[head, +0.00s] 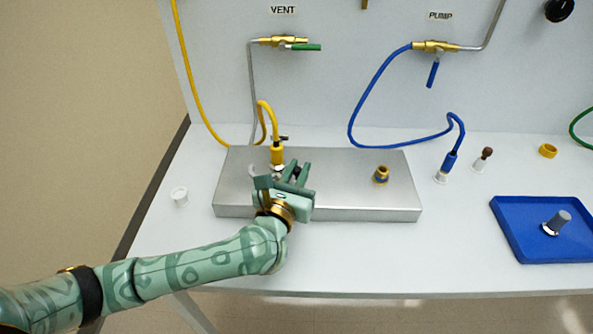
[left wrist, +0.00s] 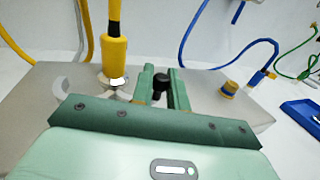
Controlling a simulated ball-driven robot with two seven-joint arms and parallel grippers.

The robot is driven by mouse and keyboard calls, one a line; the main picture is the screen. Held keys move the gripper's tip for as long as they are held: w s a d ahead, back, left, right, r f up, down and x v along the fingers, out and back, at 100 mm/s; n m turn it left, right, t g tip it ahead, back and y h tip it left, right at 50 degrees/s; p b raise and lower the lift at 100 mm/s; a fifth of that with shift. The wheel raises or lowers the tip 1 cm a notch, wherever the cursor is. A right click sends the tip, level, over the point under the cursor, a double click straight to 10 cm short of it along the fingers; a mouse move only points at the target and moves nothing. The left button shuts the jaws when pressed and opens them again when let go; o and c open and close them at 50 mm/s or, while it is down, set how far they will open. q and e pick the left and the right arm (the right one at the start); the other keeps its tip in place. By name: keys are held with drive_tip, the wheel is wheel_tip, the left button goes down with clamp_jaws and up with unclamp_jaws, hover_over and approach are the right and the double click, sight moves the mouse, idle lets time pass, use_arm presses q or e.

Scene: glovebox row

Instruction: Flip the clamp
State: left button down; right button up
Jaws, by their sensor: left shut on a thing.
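The clamp (head: 254,171) is at the foot of the yellow hose fitting (head: 277,155) on the metal block. One curved pale jaw sticks out to the left, swung away from the fitting. In the left wrist view the clamp (left wrist: 62,84) shows left of the yellow fitting (left wrist: 114,57). My left gripper (head: 297,172) is just right of the fitting, low over the block. Its fingers (left wrist: 162,73) are closed on a small black knob (left wrist: 160,83), which seems to belong to the clamp. The gripper hides much of the clamp's near side. My right gripper is not seen.
The metal block (head: 345,187) also carries a brass-and-blue fitting (head: 381,174). A blue hose end (head: 448,163) and a brown-topped plug (head: 483,158) stand to its right. A blue tray (head: 515,225) lies far right. The table's front is clear.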

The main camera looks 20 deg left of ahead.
use_arm(q)
drive_tip(key=n+y, duration=0.1)
drive_tip(key=y, duration=0.1)
drive_tip(key=w+n+y, duration=0.1)
drive_tip(key=shift+y, duration=0.4)
drive_tip(key=shift+w+f+n+g+y, duration=0.1)
drive_tip(key=shift+w+n+g+y, duration=0.15)
drive_tip(key=shift+n+y, duration=0.3)
drive_tip(key=shift+w+f+n+g+y, duration=0.1)
drive_tip(key=shift+n+g+y, duration=0.15)
drive_tip(key=shift+n+y, duration=0.3)
drive_tip(key=n+y, duration=0.1)
drive_tip(key=g+y+b, duration=0.1)
drive_tip(key=w+n+g+y+b, duration=0.1)
drive_tip(key=y, duration=0.1)
drive_tip(key=shift+a+n, duration=0.3)
drive_tip(key=shift+a, duration=0.05)
drive_tip(key=shift+w+a+r+n+g+y+b, duration=0.15)
drive_tip(key=shift+n+g+y+b, duration=0.15)
drive_tip(key=shift+y, duration=0.2)
drive_tip(key=shift+w+a+n+g+y+b, duration=0.1)
drive_tip(key=shift+w+n+g+y+b, duration=0.15)
drive_tip(key=shift+n+y, duration=0.2)
drive_tip(key=shift+s, duration=0.1)
drive_tip(key=shift+r, duration=0.1)
drive_tip(key=c, duration=1.4)
unclamp_jaws()
drive_tip(key=shift+c, duration=0.2)
